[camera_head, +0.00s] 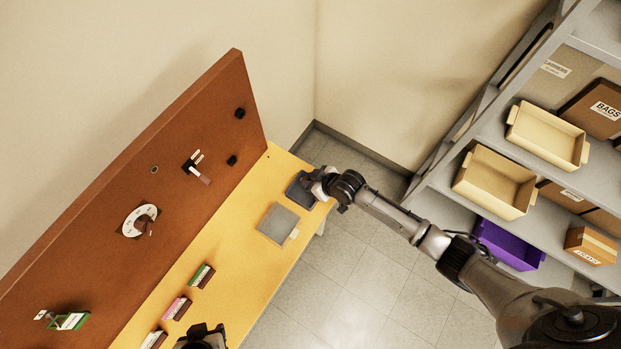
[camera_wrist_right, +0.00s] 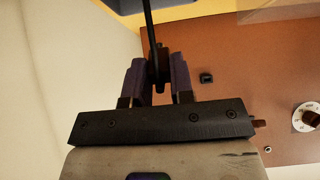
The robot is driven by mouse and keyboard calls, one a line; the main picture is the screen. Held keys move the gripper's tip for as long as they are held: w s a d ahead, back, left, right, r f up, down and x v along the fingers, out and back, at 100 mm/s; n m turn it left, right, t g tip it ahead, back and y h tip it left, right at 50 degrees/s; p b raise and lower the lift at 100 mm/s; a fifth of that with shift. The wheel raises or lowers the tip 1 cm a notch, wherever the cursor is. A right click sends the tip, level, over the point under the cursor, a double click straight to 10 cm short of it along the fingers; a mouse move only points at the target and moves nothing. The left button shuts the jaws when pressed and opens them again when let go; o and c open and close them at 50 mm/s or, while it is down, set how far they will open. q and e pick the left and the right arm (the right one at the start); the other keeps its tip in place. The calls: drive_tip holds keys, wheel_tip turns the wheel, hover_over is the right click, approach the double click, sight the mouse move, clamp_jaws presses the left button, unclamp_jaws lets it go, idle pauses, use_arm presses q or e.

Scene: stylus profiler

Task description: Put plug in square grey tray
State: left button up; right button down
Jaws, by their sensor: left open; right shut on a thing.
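My right gripper (camera_head: 318,186) is at the far end of the yellow table, at the right edge of a dark grey tray. In the right wrist view, its two purple fingers (camera_wrist_right: 159,82) are shut on a dark plug (camera_wrist_right: 158,62) with a black cable running up out of the frame. The plug is hidden in the head view. A lighter grey square tray (camera_head: 278,223) lies on the table, nearer than the dark tray (camera_head: 298,192). My left gripper (camera_head: 203,338) is at the bottom edge of the head view, open, with its fingers barely showing.
A brown upright panel (camera_head: 130,190) with black fittings (camera_head: 240,113) and a white dial (camera_head: 139,221) stands along the table's left side. Several small boxes (camera_head: 202,276) line the near part of the table (camera_head: 235,250). Shelves with bins (camera_head: 495,182) stand at right.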

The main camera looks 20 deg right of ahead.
idle(0.4)
wheel_tip(320, 180, down, 5)
drive_tip(key=b, duration=0.4)
drive_tip(key=shift+f, duration=0.2)
drive_tip(key=shift+f+b, duration=0.7)
drive_tip(key=shift+f, duration=0.3)
drive_tip(key=c, duration=1.3)
unclamp_jaws()
drive_tip(key=o, duration=0.4)
drive_tip(key=shift+c, duration=0.3)
drive_tip(key=shift+r, duration=0.1)
